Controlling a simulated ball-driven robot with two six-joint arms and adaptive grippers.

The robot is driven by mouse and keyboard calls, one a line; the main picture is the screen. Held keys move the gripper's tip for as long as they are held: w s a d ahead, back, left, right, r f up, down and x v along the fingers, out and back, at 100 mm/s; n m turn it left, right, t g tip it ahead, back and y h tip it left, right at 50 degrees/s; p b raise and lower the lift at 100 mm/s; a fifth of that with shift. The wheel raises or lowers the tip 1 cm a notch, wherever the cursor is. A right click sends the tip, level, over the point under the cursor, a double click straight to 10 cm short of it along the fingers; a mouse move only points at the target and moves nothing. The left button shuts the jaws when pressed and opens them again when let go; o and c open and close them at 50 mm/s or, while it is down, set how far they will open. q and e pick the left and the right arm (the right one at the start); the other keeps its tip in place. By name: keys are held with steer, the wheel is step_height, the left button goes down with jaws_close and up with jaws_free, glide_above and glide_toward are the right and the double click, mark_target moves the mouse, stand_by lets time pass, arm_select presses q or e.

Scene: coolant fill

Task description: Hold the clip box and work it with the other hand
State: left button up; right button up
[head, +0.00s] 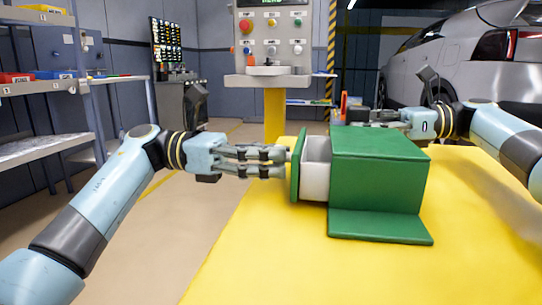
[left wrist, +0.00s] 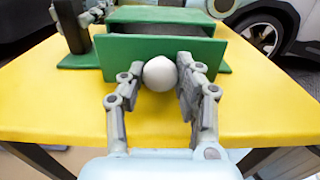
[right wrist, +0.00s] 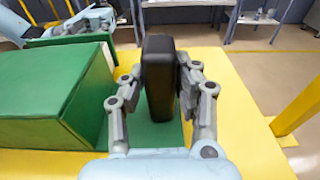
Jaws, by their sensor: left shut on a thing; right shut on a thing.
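The green clip box (head: 380,165) stands on the yellow table with a green flange along its near side. A drawer with a green front (head: 296,165) and pale grey inside (head: 315,165) sticks partly out of its left side. My left gripper (head: 284,161) is shut on the round white knob (left wrist: 160,73) of the drawer front. My right gripper (head: 372,117) is at the far side of the box. In the right wrist view its fingers (right wrist: 160,85) are shut on an upright black grip (right wrist: 159,75) above a green flange.
The yellow table top (head: 255,255) is bare in front and to the left of the box. A control panel (head: 272,40) with buttons stands behind the table. Shelves (head: 45,150) are at left and a silver car (head: 465,55) is at back right.

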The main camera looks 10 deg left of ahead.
mark_target(300, 159)
arm_select(q)
jaws_close()
steer(key=d, duration=0.4)
steer(key=shift+d, duration=0.3)
steer(key=o, duration=1)
jaws_free()
steer(key=shift+c, duration=0.2)
steer(key=shift+a, duration=0.1)
steer(key=a, duration=1.2)
